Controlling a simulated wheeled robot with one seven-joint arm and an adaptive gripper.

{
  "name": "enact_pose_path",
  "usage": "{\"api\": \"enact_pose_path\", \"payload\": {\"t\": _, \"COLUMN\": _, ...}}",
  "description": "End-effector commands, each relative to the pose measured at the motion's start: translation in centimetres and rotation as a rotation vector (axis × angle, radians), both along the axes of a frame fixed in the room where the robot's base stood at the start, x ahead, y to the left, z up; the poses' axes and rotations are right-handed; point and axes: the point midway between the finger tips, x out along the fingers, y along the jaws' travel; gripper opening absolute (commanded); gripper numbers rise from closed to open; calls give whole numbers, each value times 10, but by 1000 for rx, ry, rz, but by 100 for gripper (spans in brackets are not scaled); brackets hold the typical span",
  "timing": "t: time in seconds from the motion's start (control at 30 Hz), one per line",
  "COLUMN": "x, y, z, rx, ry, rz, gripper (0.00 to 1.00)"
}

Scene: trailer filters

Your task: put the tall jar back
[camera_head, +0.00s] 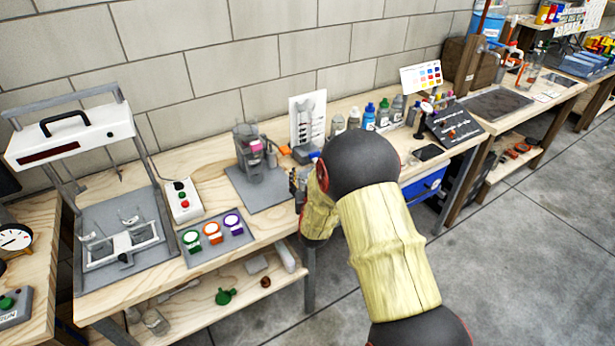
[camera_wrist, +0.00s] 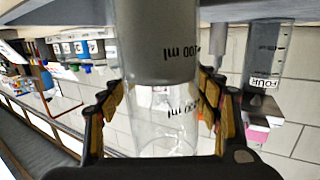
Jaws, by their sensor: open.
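A tall clear jar (camera_wrist: 155,130) with ml marks and grey contents fills the middle of the wrist view, which looks upside down. My gripper (camera_wrist: 162,88) is open, with one finger on each side of the jar. I cannot tell whether the fingers touch it. In the head view my gripper (camera_head: 303,188) is by the bench front, mostly hidden behind my forearm, and the jar there is hard to make out. Another container (camera_wrist: 268,65), labelled FOUR, stands to the right in the wrist view.
A grey stand with a vessel (camera_head: 252,158) is on a plate left of my gripper. A tray (camera_head: 240,242) holds three coloured-topped items. A button box (camera_head: 181,203) and a white-topped frame (camera_head: 70,133) stand further left. Several bottles (camera_head: 369,117) line the wall behind my arm.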

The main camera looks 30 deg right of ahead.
Motion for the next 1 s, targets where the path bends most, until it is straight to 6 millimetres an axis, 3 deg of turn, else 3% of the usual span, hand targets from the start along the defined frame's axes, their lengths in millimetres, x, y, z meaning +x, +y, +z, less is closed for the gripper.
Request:
{"api": "enact_pose_path", "payload": {"t": 0.37, "x": 0, "y": 0, "z": 12, "rx": 0, "ry": 0, "rz": 0, "gripper": 62}}
{"api": "enact_pose_path", "payload": {"t": 0.8, "x": -81, "y": 39, "z": 22, "rx": 0, "ry": 1, "rz": 2, "gripper": 62}}
{"api": "enact_pose_path", "payload": {"t": 1.0, "x": -102, "y": 49, "z": 24, "rx": 0, "ry": 0, "rz": 0, "gripper": 62}}
